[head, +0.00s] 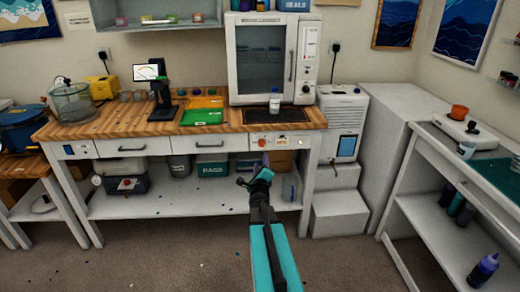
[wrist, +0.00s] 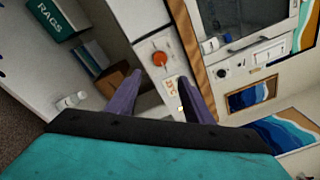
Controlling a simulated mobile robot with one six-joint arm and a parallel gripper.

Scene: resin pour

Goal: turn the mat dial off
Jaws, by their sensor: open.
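The orange-red round dial (wrist: 160,58) sits on a white panel in the wrist view, with a small orange-lettered label beside it. In the head view the dial (head: 262,142) is on the bench's front, below the dark mat (head: 258,115). My gripper (wrist: 159,77) has its two purple fingers apart and nothing between them. In the wrist view the dial shows just beyond the fingertips, between them; I cannot tell whether they touch it. In the head view my gripper (head: 264,168) is just below the dial. The dial's pointer setting is too small to read.
A green rags bin (head: 216,163) stands on the lower shelf. A white unit (head: 342,125) stands right of the bench. Open floor lies in front.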

